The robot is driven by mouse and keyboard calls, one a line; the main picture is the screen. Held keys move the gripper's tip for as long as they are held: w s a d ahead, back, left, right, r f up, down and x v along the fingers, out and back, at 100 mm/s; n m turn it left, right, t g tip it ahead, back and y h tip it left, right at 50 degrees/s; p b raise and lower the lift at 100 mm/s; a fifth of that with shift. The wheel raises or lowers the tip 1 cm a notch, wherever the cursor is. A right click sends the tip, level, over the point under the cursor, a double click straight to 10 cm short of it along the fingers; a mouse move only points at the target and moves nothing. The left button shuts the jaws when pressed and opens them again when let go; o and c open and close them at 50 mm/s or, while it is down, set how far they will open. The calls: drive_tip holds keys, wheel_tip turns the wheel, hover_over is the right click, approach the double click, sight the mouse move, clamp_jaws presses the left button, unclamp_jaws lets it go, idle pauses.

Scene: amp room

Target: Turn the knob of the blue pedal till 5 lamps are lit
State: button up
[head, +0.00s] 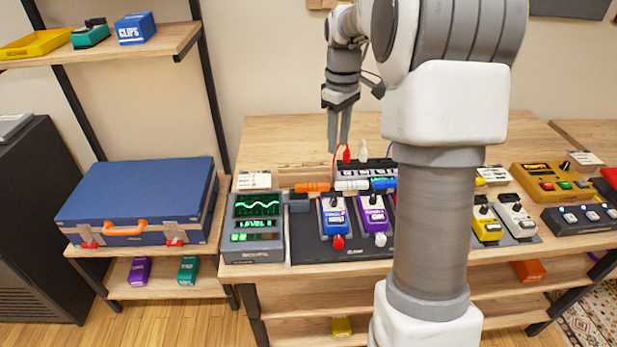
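The blue pedal (334,224) stands on a dark board on the table, left of a purple pedal (373,214). A small dark knob (332,203) shows on its upper face, and a red piece sits at its front. Which way the knob points is too small to read. A grey meter unit (255,228) stands left of the board, with a green wave screen and a row of small lamps (255,237) below. Some lamps at the row's left glow green; their number is unclear. My gripper (339,148) hangs fingers down, above and behind the blue pedal, apart from it and holding nothing visible.
Orange, white and blue plugs (351,185) lie behind the pedals, near upright red and white connectors. Yellow (487,224) and white pedals stand farther right. My arm hides the table's middle. A blue case (138,200) sits on the left shelf.

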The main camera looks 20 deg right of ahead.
sight(334, 199)
drive_tip(key=f+b, duration=0.1)
drive_tip(key=f, duration=1.1)
drive_tip(key=f+b, duration=0.1)
drive_tip(key=f, duration=0.5)
drive_tip(key=shift+w+d+b, duration=0.15)
drive_tip(key=shift+w+b, duration=0.1)
drive_tip(key=shift+b, duration=0.05)
drive_tip(key=shift+c, duration=0.2)
clamp_jaws()
